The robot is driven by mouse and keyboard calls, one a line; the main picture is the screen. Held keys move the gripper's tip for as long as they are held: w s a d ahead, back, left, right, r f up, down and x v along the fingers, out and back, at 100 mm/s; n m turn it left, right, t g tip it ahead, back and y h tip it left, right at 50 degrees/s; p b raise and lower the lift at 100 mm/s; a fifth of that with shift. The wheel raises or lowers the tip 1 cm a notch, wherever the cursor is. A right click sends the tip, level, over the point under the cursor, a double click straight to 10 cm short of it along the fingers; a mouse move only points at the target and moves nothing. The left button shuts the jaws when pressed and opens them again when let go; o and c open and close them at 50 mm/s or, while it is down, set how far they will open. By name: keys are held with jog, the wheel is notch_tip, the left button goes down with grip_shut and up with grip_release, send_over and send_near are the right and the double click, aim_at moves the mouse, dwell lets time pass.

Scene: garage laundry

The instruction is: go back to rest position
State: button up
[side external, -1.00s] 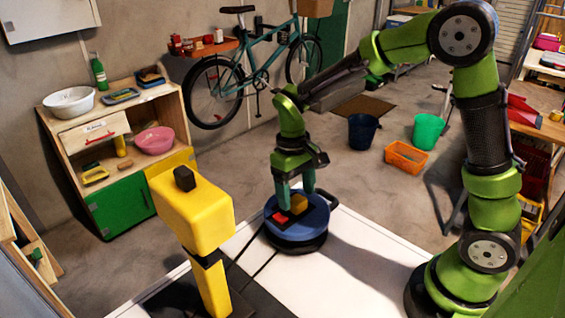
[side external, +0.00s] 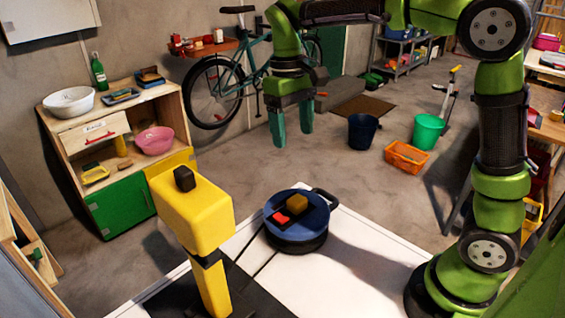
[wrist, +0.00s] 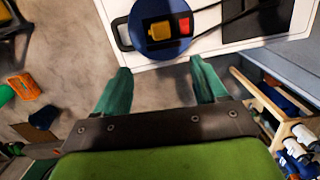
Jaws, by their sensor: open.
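My gripper (side external: 292,126) is open and empty, raised well above the white table (side external: 350,262) in the side view. Its two teal fingers point down and stand apart. Below it, a round blue-topped, dark-sided object (side external: 297,236) sits on the table, with a yellow block (side external: 296,202) and a red piece (side external: 281,217) on its top. In the wrist view the fingers (wrist: 162,85) are spread with nothing between them, and the blue object (wrist: 150,48) lies beyond the fingertips.
A yellow post-like object (side external: 195,215) stands at the table's near left. A wooden cabinet (side external: 125,155) with bowls and a bicycle (side external: 215,90) are at the back left. Blue (side external: 362,132) and green (side external: 427,131) buckets and an orange basket (side external: 407,157) are on the floor. Space around my gripper is clear.

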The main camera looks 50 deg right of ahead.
jog(key=s+m+t+y, duration=0.1)
jog(key=s+m+t, duration=0.2)
jog(key=s+t, duration=0.5)
jog(key=s, duration=0.6)
jog(key=shift+s+d+f+t+y, duration=0.3)
jog(key=shift+d+y, duration=0.05)
jog(key=shift+y, duration=0.05)
